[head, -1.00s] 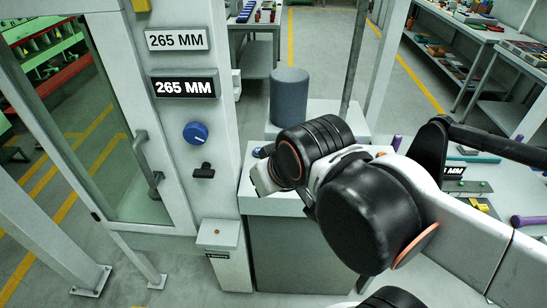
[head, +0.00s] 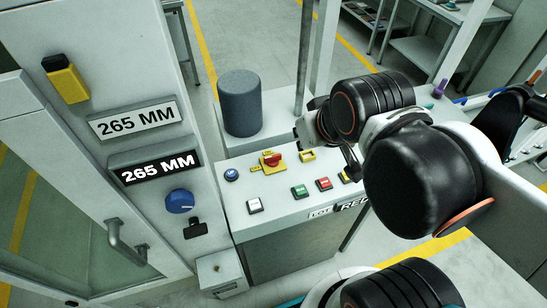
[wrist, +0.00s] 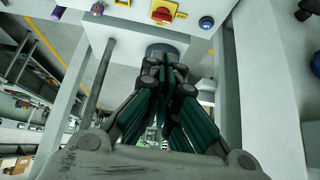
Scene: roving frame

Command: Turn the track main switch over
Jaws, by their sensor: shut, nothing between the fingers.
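A red rotary switch (head: 272,159) on a yellow plate sits on the pale console top (head: 300,212). It looks like a main switch, but I cannot read a label naming it. It also shows at the top edge of the wrist view (wrist: 163,13). My gripper (wrist: 170,62) is shut and empty, its fingers together, apart from the red switch. In the head view my arm's end is right of the switch, and the fingertips are not clearly visible there.
A blue button (head: 231,174), a white button (head: 254,205), a green button (head: 300,191) and a red button (head: 324,184) surround the switch. A grey cylinder (head: 240,104) stands behind the console. A blue knob (head: 180,201) is on the left panel, beside a door handle (head: 127,245).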

